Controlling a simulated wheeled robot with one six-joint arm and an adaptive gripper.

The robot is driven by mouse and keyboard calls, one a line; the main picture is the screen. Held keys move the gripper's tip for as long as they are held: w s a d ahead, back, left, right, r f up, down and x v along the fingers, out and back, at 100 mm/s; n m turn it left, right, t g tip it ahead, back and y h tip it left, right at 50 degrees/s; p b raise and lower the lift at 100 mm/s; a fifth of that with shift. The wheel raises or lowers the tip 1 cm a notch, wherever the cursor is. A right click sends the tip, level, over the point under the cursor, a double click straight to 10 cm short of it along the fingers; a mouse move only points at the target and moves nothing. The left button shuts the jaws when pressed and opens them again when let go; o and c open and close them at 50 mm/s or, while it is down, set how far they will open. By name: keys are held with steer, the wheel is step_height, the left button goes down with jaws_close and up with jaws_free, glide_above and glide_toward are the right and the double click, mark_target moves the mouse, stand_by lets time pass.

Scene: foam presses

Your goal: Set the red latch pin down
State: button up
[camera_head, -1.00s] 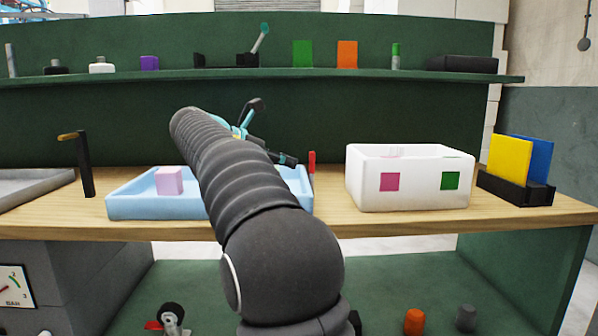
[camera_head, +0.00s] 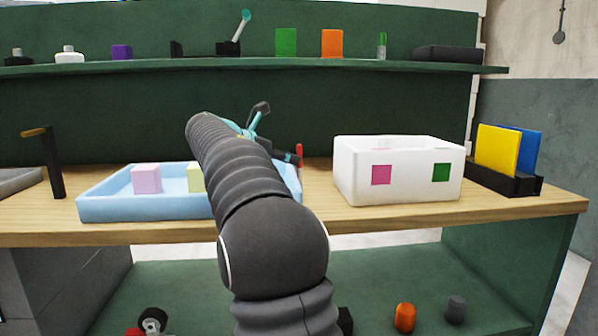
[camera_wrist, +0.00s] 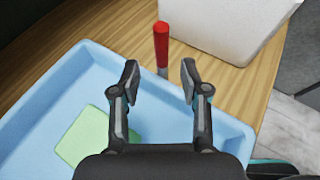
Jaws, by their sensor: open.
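The red latch pin (camera_wrist: 161,42) stands upright on the wooden table, just beyond the blue tray's rim in the wrist view. Its top is red and its lower part is grey. My gripper (camera_wrist: 160,78) is open, with one fingertip to each side of the pin's line and nothing held between them. The fingertips appear nearer the camera than the red top. In the head view the pin (camera_head: 299,152) shows as a small red upright piece beside the fingers, its lower part hidden by the gripper. My arm hides much of the tray there.
The blue tray (camera_head: 150,209) holds a pink block (camera_head: 146,179) and a pale yellow-green block (camera_head: 195,178). A white bin (camera_head: 400,190) stands right of the pin. A black holder (camera_head: 503,183) with yellow and blue plates is farther right. A dark post (camera_head: 54,170) stands left.

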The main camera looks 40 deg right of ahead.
mark_target(299, 170)
steer(key=x, duration=0.5)
steer(key=shift+s, duration=0.1)
jaws_close()
